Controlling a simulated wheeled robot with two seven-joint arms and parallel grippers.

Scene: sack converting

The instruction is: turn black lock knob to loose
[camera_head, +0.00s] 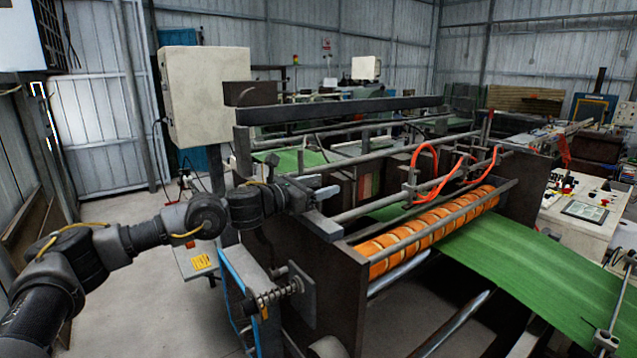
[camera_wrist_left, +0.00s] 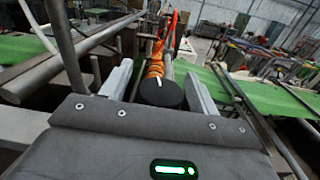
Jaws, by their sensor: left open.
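The black lock knob (camera_wrist_left: 160,92) is a round dark disc with a white pointer line, seen in the left wrist view. It sits between the two pale fingers of my left gripper (camera_wrist_left: 158,90), nearer the right finger. A gap shows on its left side; whether the right finger touches it I cannot tell. In the head view my left gripper (camera_head: 328,208) is open at the top of the machine's dark near side plate (camera_head: 318,262). I cannot make out the knob in the head view. My right gripper is not in view.
The machine has a row of orange rollers (camera_head: 432,231) with a green sheet (camera_head: 530,255) running out to the right. Metal bars (camera_head: 375,207) and orange hoses (camera_head: 424,150) lie near the gripper. A pale control box (camera_head: 205,95) stands behind my left arm.

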